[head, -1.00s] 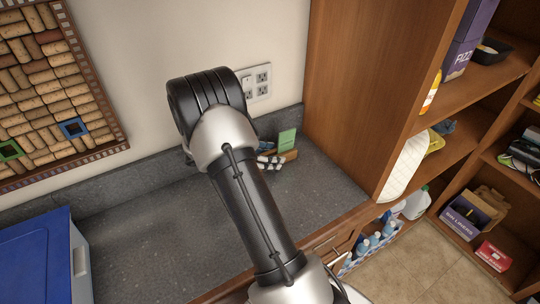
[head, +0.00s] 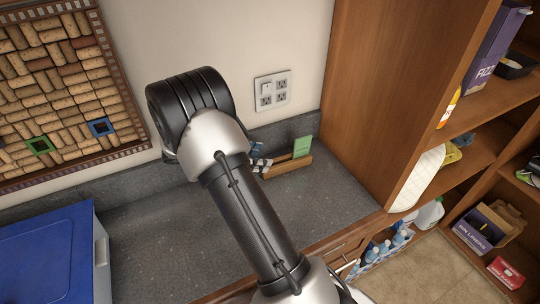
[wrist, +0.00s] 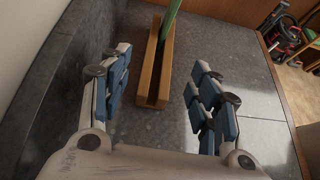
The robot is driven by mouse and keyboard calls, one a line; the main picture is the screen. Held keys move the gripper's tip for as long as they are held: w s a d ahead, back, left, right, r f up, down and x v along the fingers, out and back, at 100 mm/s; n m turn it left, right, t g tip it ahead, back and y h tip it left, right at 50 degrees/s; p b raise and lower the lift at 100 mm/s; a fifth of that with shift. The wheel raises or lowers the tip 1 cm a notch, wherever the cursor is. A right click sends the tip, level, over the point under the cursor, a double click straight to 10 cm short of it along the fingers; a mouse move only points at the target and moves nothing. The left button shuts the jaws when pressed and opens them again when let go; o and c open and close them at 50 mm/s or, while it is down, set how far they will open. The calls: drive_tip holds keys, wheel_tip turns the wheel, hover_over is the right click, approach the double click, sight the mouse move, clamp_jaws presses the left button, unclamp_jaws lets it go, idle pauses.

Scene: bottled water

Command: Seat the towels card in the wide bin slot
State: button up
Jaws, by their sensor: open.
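A green card (head: 302,146) stands upright at the far right end of a wooden slotted block (head: 290,167) on the grey counter. Its lettering is too small to read. In the wrist view the block (wrist: 146,92) shows a long dark slot, and the card (wrist: 172,20) rises from its far end, cut off by the top edge. My gripper (wrist: 162,62) is open and empty, its blue-padded fingers on either side of the block's near part, short of the card. In the head view only its fingertips (head: 261,163) show past my arm. No slot marked as a wide bin slot can be made out.
A wall stands close behind the block, with an outlet plate (head: 272,90). A tall wooden cabinet side (head: 385,90) closes off the right. A blue-lidded box (head: 50,255) stands at left. Shelves at right hold a bin liners box (head: 478,228). The counter's middle is clear.

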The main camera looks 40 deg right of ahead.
drive_tip(key=shift+w+a+r, duration=0.1)
drive_tip(key=shift+a+r, duration=0.15)
drive_tip(key=shift+a, duration=0.1)
drive_tip(key=s+a+r+m+y, duration=0.3)
drive_tip(key=s+a+r+m, duration=0.15)
drive_tip(key=r, duration=0.35)
drive_tip(key=s+a+r+m+t+y, duration=0.4)
drive_tip(key=s+a, duration=0.5)
drive_tip(key=a, duration=0.2)
drive_tip(key=s+a+r+m+t+y, duration=0.4)
drive_tip(key=s+a+r+m, duration=0.1)
drive_tip(key=s+a, duration=0.4)
drive_tip(key=shift+a+r+t+y, duration=0.3)
drive_tip(key=shift+a+t, duration=0.1)
drive_tip(key=shift+a, duration=0.45)
drive_tip(key=shift+m, duration=0.25)
